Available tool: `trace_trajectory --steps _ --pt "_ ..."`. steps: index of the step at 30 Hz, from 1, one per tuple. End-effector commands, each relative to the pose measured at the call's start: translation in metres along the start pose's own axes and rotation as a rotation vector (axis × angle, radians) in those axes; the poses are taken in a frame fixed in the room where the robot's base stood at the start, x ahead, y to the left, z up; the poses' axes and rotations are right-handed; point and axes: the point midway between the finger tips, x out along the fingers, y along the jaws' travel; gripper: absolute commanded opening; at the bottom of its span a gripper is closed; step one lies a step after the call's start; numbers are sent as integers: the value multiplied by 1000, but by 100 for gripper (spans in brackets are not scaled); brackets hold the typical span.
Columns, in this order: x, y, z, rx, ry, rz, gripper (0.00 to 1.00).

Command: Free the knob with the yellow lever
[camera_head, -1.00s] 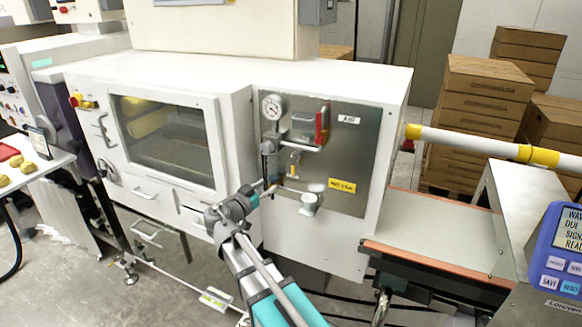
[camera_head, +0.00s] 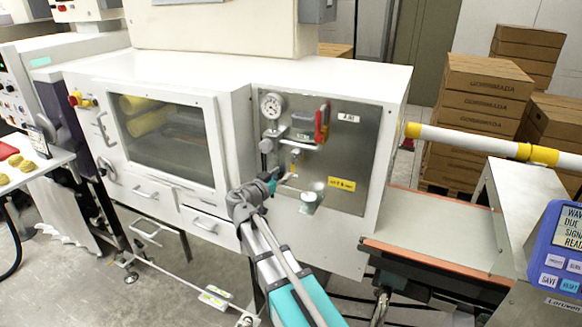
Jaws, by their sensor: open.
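The small yellow lever (camera_head: 295,158) is on the grey metal panel (camera_head: 350,150), below the red-handled valve. A round silver knob-like fitting (camera_head: 312,197) sticks out lower on the panel; I cannot tell whether it is the knob the lever acts on. My gripper (camera_head: 286,178) is in front of the panel, just below and left of the yellow lever and up-left of the silver fitting. Its jaws are open and appear empty. The fingertips are small and partly hidden by my wrist, so contact with the lever cannot be told.
A pressure gauge (camera_head: 272,105) and a red handle (camera_head: 322,123) on pipework sit above the lever. A yellow label (camera_head: 341,184) is to the right. A drawer handle (camera_head: 205,226) is left of my wrist. The belt (camera_head: 430,230) lies to the right.

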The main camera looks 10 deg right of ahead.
Motion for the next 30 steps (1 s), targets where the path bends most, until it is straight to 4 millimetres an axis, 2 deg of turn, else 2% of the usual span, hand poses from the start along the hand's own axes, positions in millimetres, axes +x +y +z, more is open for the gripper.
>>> trace_trajectory --steps 6,12,18,27,30 --pt "33 -1 0 0 0 2 54" --pt "54 -1 0 0 0 0 54" --pt "61 -1 0 0 0 -2 54" --pt "62 -1 0 0 0 -2 54" --pt "62 -1 0 0 0 -2 35"
